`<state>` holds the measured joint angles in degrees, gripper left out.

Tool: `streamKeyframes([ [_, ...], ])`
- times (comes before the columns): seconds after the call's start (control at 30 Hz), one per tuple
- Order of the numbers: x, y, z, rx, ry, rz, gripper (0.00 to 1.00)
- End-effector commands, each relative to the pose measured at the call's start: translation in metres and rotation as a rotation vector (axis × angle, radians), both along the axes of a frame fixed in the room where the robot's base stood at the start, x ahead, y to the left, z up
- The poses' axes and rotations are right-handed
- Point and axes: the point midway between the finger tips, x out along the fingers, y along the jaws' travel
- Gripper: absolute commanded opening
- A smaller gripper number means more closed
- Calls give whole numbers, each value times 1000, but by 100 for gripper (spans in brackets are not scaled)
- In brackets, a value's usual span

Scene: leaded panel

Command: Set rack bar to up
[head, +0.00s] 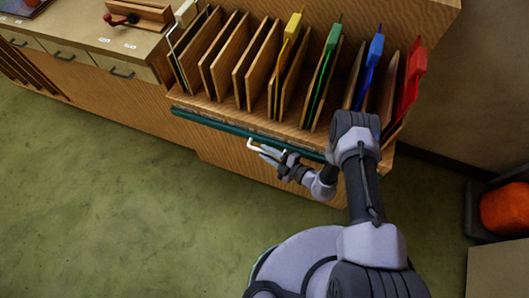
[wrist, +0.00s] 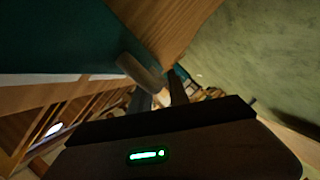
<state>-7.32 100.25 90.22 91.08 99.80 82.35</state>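The rack bar (head: 225,124) is a long dark teal bar across the front of the wooden rack, below the slots. A pale bent handle (head: 254,148) sticks out from it near the middle. My gripper (head: 268,154) is at this handle, low in front of the rack. In the wrist view the teal bar (wrist: 60,40) fills the upper left, and the grey rounded handle (wrist: 140,73) lies at my fingertips (wrist: 163,85). The fingers show a gap between them, so the gripper looks open. Whether they touch the handle is unclear.
The rack (head: 195,103) holds several upright wooden panels and blue (head: 375,47), green (head: 333,37), yellow (head: 293,27) and red (head: 415,65) tagged ones. A drawer counter (head: 70,55) stands left. An orange object (head: 505,208) sits right. The green floor (head: 120,200) is clear.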

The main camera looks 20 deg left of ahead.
Motion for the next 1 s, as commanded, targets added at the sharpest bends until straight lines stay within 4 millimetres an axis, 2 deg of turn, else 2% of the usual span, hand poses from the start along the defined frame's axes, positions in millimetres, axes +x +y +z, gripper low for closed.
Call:
streamKeyframes([
  [0.13,4,10,-2,1,1,1,22],
  [0.4,4,11,-2,1,1,1,22],
  [0.53,4,11,-2,1,1,1,0],
  [1.0,4,11,-2,0,1,1,0],
])
